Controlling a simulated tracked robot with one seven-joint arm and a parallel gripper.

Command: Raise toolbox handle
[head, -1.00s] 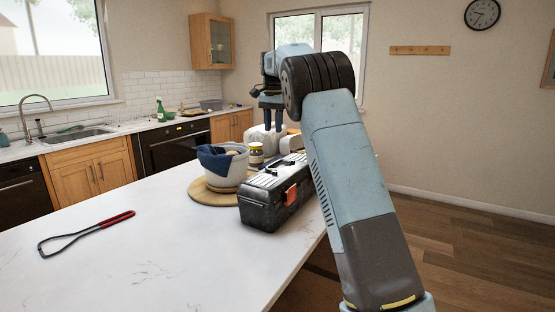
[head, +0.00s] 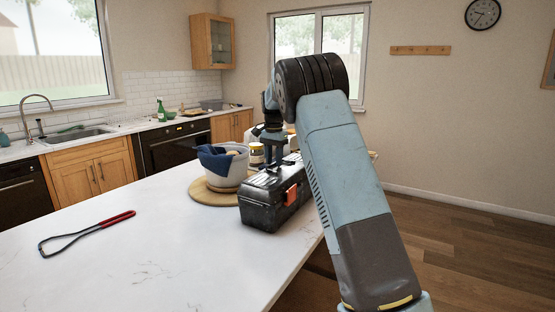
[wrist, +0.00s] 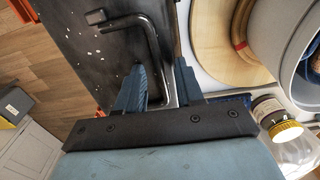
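The dark, speckled toolbox (head: 268,207) with orange latches sits on the white counter in the head view. Its lid (wrist: 95,50) fills the upper middle of the wrist view. The black handle (wrist: 151,32) lies folded low along the lid. My gripper (wrist: 163,72) points down at it with two blue fingers, one on each side of a handle bar. The fingers look open, with a gap visible beside the bar. In the head view my gripper (head: 274,158) is just above the lid, and the arm and gripper hide most of the handle.
A grey pot (head: 228,170) with a blue cloth stands on a round wooden board (head: 205,196) close left of the toolbox. A jar with a yellow lid (wrist: 284,134) is near my gripper. A red-handled loop tool (head: 85,230) lies far left; the counter front is clear.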

